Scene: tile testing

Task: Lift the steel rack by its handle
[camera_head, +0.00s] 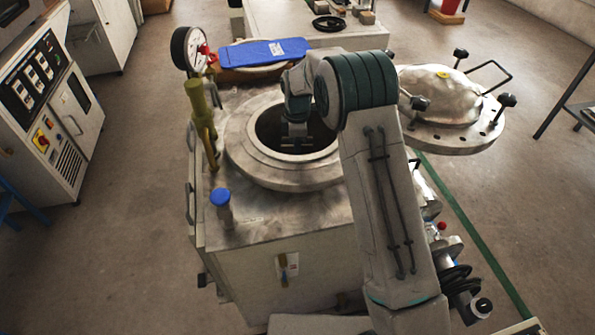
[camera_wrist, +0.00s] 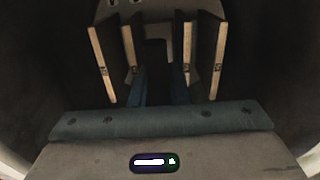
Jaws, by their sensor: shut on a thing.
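In the wrist view my gripper (camera_wrist: 162,82) points down into the dark vessel, its two blue-grey fingers close together at the middle. It is shut on the handle of the steel rack; the fingers and shadow hide most of the handle. A grey end plate with holes, seemingly part of the steel rack (camera_wrist: 120,12), shows at the top. Pale-edged tiles (camera_wrist: 102,65) stand upright on both sides of my fingers. In the head view my gripper (camera_head: 297,143) is inside the round opening of the vessel (camera_head: 250,165), and the rack cannot be made out there.
The vessel's rim surrounds my gripper closely. A domed lid (camera_head: 440,95) is swung out to the right. A control cabinet (camera_head: 45,105) is far left.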

